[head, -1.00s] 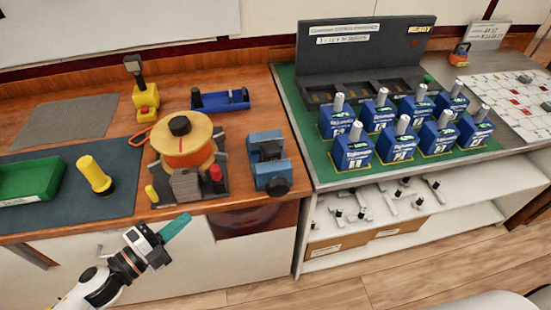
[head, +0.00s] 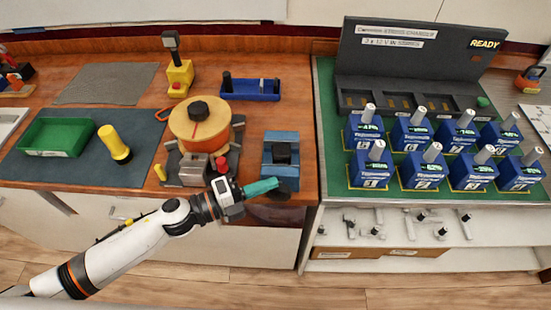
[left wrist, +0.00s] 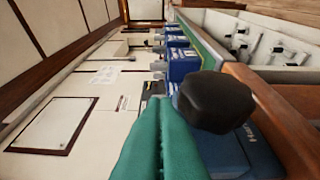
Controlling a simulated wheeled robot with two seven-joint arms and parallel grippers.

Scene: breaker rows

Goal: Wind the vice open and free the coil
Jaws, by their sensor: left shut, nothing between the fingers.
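The blue vice (head: 282,172) stands at the front right of the wooden bench, with a dark piece (head: 281,152) between its blue parts; I cannot tell whether this is the coil. The vice's black knob (left wrist: 215,100) faces the bench's front edge and shows large in the left wrist view. My left gripper (head: 274,185), with teal fingers, is shut and empty. Its tips are at the knob in the head view and partly cover it; I cannot tell whether they touch. The teal fingers also show in the left wrist view (left wrist: 160,145). My right gripper is not in view.
Left of the vice stands an orange spool (head: 200,125) on a dark base with a red knob (head: 222,162). A blue tray (head: 250,91) lies behind. Several blue battery blocks (head: 370,168) stand on the green mat to the right. A yellow torch-like item (head: 115,144) and green bin (head: 56,137) are left.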

